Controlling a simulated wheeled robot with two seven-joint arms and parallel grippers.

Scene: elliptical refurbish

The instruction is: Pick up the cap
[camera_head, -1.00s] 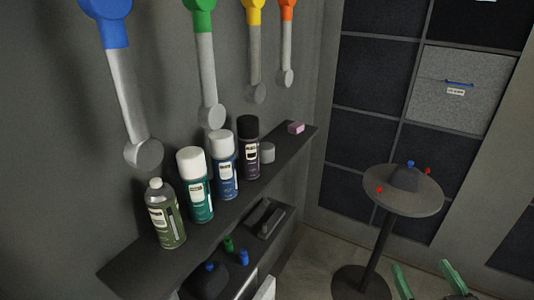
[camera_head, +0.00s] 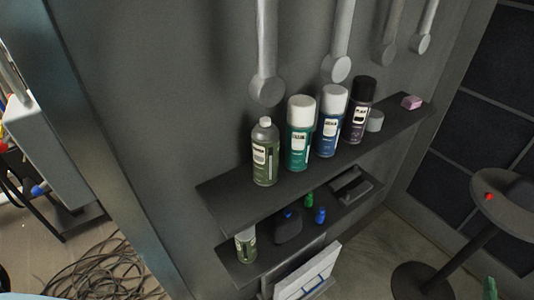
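A dark, rounded object that looks like a cap (camera_head: 288,230) lies on the lower wall shelf (camera_head: 232,268), with a small blue piece at its top. A second dark, cap-like shape (camera_head: 522,192) is on the round table (camera_head: 492,212), cut off by the right edge of the view. I cannot tell which one is the task's cap. One green fingertip, apparently of my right gripper (camera_head: 490,288), shows at the bottom right, apart from both. Its other finger is out of view. My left gripper is not in view.
Several spray cans and bottles, such as the teal can (camera_head: 300,135), stand on the upper shelf (camera_head: 225,205) with a pink block (camera_head: 411,102). Small green (camera_head: 308,200) and blue (camera_head: 320,215) bottles are beside the shelf cap. Cables (camera_head: 105,270) lie on the floor at left.

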